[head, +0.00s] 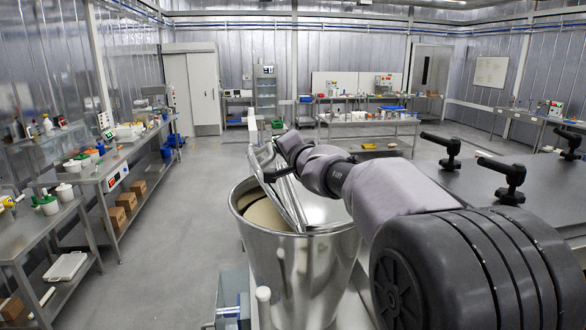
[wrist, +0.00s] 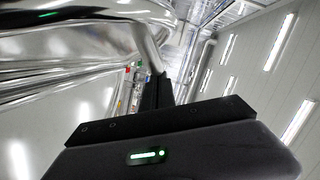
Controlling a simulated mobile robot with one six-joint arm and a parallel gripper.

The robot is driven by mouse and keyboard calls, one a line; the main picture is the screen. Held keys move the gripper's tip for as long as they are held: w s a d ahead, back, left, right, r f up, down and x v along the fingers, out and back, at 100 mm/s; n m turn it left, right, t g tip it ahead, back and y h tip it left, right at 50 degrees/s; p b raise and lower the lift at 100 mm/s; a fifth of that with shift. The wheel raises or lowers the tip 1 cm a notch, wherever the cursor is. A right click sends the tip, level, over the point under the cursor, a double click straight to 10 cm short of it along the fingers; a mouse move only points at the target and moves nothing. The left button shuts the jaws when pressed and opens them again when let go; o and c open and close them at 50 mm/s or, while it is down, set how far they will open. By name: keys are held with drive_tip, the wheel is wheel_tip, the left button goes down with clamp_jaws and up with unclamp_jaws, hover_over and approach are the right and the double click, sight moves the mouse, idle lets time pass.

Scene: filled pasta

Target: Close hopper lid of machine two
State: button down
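A large round steel hopper (head: 305,265) stands in the middle foreground of the head view, with pale material visible inside its open mouth. Its steel lid (head: 288,197) is tilted up over the hopper, not flat on the rim. My arm reaches from the lower right to the lid, and my gripper (head: 270,176) is at the lid, largely hidden behind its frame. In the wrist view, the dark fingers (wrist: 157,92) point up beside shiny curved steel (wrist: 75,50). Whether they hold it is unclear. No machine number is readable.
Steel benches (head: 105,170) with tubs and tools line the left wall, with brown boxes (head: 124,201) on a lower shelf. A dark table (head: 530,185) with black clamp handles (head: 505,170) stands at right. The grey floor (head: 190,215) between the left benches and hopper is clear.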

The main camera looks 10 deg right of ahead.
drive_tip(key=a+n, duration=0.1)
drive_tip(key=a+n+b, duration=0.1)
drive_tip(key=a, duration=0.1)
drive_tip(key=a+f+n, duration=0.1)
drive_tip(key=shift+a+g+h, duration=0.25)
drive_tip(key=shift+g+h, duration=0.05)
drive_tip(key=shift+h, duration=0.1)
drive_tip(key=a+f+n+h+p, duration=0.2)
drive_tip(key=a+f+n+p, duration=0.2)
drive_tip(key=a+f+n, duration=0.1)
drive_tip(key=shift+a+n, duration=0.3)
